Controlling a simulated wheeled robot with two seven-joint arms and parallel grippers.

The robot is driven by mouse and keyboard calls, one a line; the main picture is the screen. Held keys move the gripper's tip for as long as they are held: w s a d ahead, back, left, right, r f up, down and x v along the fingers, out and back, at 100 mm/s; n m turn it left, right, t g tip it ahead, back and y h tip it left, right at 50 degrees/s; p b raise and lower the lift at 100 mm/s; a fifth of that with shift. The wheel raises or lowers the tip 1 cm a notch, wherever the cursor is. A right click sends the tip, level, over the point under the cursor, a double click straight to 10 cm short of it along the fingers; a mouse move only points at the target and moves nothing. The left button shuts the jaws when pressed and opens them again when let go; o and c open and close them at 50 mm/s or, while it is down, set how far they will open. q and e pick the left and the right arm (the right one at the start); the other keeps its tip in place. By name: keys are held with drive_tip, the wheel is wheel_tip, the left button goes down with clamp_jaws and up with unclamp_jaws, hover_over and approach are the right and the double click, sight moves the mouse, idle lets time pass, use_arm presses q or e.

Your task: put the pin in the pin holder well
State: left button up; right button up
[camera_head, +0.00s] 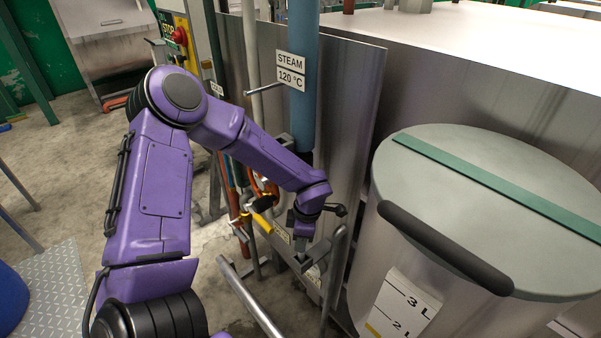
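My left arm comes in from the left and bends down at the centre. Its gripper (311,262) points down in front of the metal panel, close to the pipes and a grey metal rail. The fingers are small and partly overlap the grey metal behind them, so I cannot tell whether they are open or hold anything. I cannot make out the pin or the pin holder well for certain. My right gripper is not in view.
A steel drum with a grey-green lid (460,170) and black handle (445,248) stands close on the right. A blue steam pipe (302,110) rises behind my wrist. Orange hoses (232,190) and a yellow-handled valve (262,223) lie left of the gripper. Open concrete floor is at left.

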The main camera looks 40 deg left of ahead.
use_arm(q)
drive_tip(key=o, duration=0.4)
drive_tip(key=shift+r, duration=0.3)
drive_tip(key=r, duration=0.4)
drive_tip(key=r+b, duration=0.1)
drive_tip(key=r, duration=0.2)
drive_tip(key=w+d+r, duration=0.1)
drive_tip(key=r, duration=0.3)
drive_tip(key=shift+d+r+b, duration=0.1)
drive_tip(key=shift+r+b, duration=0.2)
drive_tip(key=shift+r, duration=0.05)
